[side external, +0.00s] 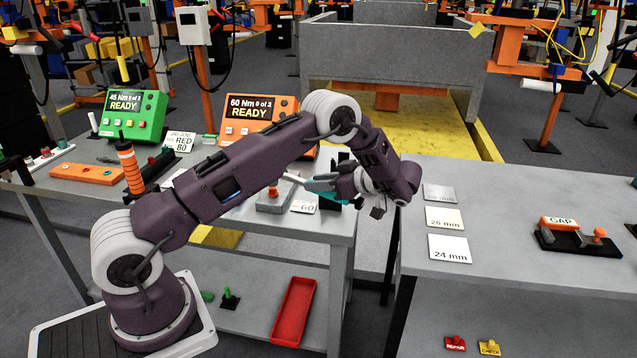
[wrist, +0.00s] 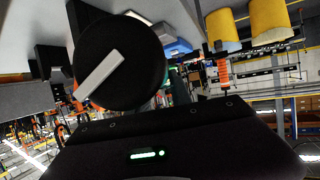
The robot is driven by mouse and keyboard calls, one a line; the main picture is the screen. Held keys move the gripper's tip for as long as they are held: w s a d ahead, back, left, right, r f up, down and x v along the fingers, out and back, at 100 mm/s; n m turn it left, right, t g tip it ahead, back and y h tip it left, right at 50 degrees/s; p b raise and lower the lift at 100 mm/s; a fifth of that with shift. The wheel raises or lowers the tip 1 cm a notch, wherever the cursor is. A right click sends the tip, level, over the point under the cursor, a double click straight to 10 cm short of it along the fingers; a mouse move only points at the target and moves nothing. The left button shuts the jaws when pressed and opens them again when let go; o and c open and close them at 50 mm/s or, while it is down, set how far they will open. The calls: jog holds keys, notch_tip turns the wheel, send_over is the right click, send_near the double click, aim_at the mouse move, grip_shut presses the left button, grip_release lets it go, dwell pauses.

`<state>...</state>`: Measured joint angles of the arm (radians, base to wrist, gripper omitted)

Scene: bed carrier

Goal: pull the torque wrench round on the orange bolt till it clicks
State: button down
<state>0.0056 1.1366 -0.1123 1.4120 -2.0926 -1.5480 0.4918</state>
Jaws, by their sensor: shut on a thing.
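The orange bolt (side external: 272,189) stands on a grey block (side external: 274,203) on the left bench, in the side view. A tool with a pale grey shaft (side external: 293,179) and a teal part (side external: 322,184), apparently the torque wrench, runs from near the bolt to my gripper (side external: 345,186). My gripper is shut on its right end; the fingertips are small and partly hidden. Whether the wrench head sits on the bolt I cannot tell. In the wrist view a black round disc with a pale bar (wrist: 101,75) fills the upper left; I cannot tell what it is.
The orange box (side external: 262,112) reads "60 Nm 0 of 2 READY"; the green box (side external: 134,117) reads "45 Nm 0 of 2 READY". An orange striped handle (side external: 130,168) stands at left. The right bench (side external: 500,235) holds size cards and a GAP gauge (side external: 560,224).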

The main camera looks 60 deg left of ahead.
jog(key=shift+f, duration=1.3)
dwell(1.7)
jog(key=shift+s+d+m+t+y, duration=0.3)
jog(key=shift+s+m+t, duration=0.3)
jog(key=shift+s+t, duration=0.15)
dwell(0.7)
jog(key=shift+w+a+n+g, duration=0.25)
jog(key=shift+w+n+g, duration=0.15)
jog(key=shift+w+g, duration=0.15)
jog(key=shift+r, duration=3.05)
jog(key=shift+d, duration=0.1)
